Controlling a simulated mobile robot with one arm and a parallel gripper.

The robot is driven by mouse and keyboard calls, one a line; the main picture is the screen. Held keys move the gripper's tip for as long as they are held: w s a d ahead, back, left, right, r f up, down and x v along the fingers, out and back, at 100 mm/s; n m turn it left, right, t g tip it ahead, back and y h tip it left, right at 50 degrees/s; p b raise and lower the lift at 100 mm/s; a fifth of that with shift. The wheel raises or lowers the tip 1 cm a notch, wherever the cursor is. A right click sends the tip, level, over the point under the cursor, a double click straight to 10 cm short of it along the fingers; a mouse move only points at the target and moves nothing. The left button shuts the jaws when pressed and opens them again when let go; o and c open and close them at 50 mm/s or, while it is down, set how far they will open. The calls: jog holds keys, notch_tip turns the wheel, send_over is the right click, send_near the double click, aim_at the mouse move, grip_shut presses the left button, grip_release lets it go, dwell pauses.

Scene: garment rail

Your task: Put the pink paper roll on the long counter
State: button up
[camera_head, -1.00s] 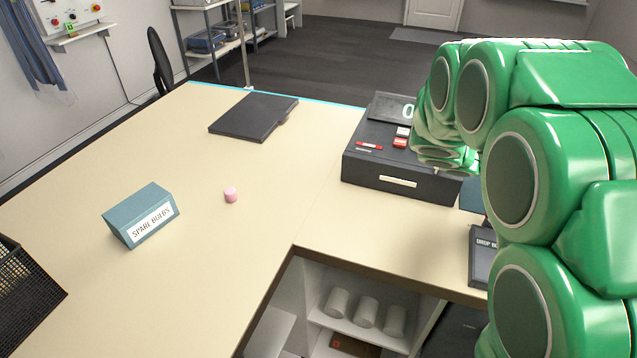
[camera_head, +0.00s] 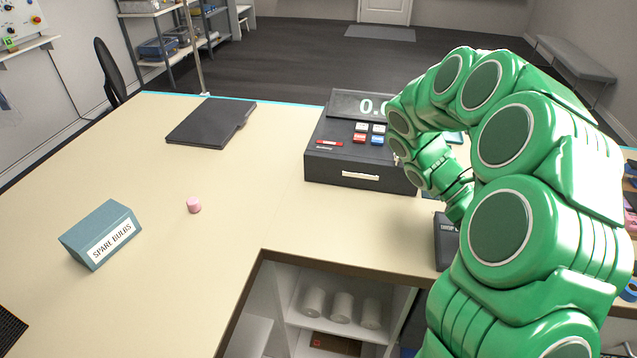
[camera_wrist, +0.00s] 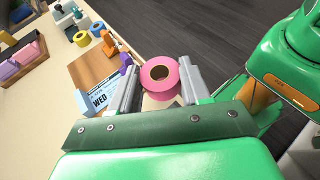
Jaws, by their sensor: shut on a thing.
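My gripper (camera_wrist: 160,88) is shut on the pink paper roll (camera_wrist: 159,70) in the wrist view, with a finger at each side of it. The roll is a thick pink ring with a dark hole through its middle. The head view does not show the roll; my green arm covers that area on the right. The long counter (camera_head: 255,215) has a cream top and fills the left and middle of the head view.
On the counter are the SPARE BULBS box (camera_head: 100,235), a dark flat folder (camera_head: 210,122) and a black cash register (camera_head: 345,150). Open counter top lies around the small pink cylinder. A shelf recess (camera_head: 335,305) holds several white rolls below. Several coloured items crowd the wrist view's upper left.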

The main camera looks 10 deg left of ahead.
jog(key=s+a+f+m+g+y, duration=0.3)
jog(key=s+a+m+y, duration=0.35)
jog(key=a, duration=0.45)
jog(key=s+a+f+m+g+y, duration=0.3)
jog(key=s+a+f+m+y, duration=0.15)
jog(key=s+a, duration=0.45)
jog(key=a+r+m+t+y, duration=0.1)
jog(key=a+r+m+y, duration=0.4)
jog(key=a, duration=0.9)
jog(key=a+r+m+t+y, duration=0.1)
jog(key=a+r+m+y, duration=0.15)
jog(key=a+r, duration=0.8)
send_over(221, 251)
jog(key=shift+n, duration=0.25)
jog(key=f, duration=1.2)
jog(key=shift+s+d+f, duration=0.35)
jog(key=shift+w+a+f, duration=0.2)
jog(key=shift+f, duration=0.25)
jog(key=shift+w+a+f, duration=0.2)
jog(key=shift+f, duration=1.5)
